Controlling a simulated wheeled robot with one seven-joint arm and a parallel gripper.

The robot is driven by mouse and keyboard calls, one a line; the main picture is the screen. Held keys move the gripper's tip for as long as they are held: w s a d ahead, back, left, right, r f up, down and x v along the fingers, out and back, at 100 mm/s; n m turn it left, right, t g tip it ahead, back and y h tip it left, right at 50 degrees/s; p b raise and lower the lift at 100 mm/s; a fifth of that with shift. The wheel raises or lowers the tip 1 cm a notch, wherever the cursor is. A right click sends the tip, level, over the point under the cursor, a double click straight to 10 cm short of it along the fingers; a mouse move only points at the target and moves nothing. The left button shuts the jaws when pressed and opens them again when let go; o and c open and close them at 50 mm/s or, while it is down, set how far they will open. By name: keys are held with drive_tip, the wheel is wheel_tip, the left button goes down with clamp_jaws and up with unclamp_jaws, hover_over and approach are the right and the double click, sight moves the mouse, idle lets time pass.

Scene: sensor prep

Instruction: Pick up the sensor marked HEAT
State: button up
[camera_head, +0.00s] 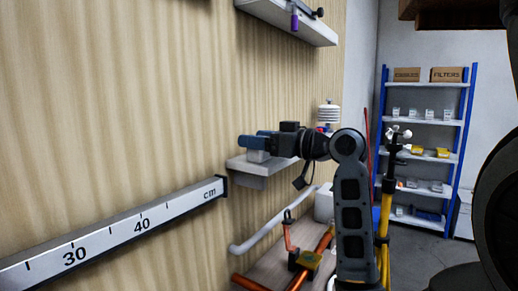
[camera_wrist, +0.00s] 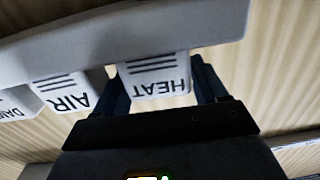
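The sensor marked HEAT (camera_wrist: 155,78) is a white block with dark lettering and lines, upside down in the wrist view. It rests against the grey shelf (camera_wrist: 150,28). My gripper (camera_wrist: 165,88) has its two blue fingers on either side of this sensor. They look open, but whether either one touches it is hard to tell. In the head view my gripper (camera_head: 256,142) is at the small wall shelf (camera_head: 250,168), over a white block (camera_head: 257,156) whose marking does not show.
The sensor marked AIR (camera_wrist: 62,92) stands beside HEAT, and a partly cut-off one (camera_wrist: 18,103) lies farther left. A higher shelf (camera_head: 290,20) is on the wall above. Orange pipes (camera_head: 295,275) are below, and a blue rack (camera_head: 420,150) stands at the right.

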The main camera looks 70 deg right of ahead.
drive_tip(key=c, duration=0.7)
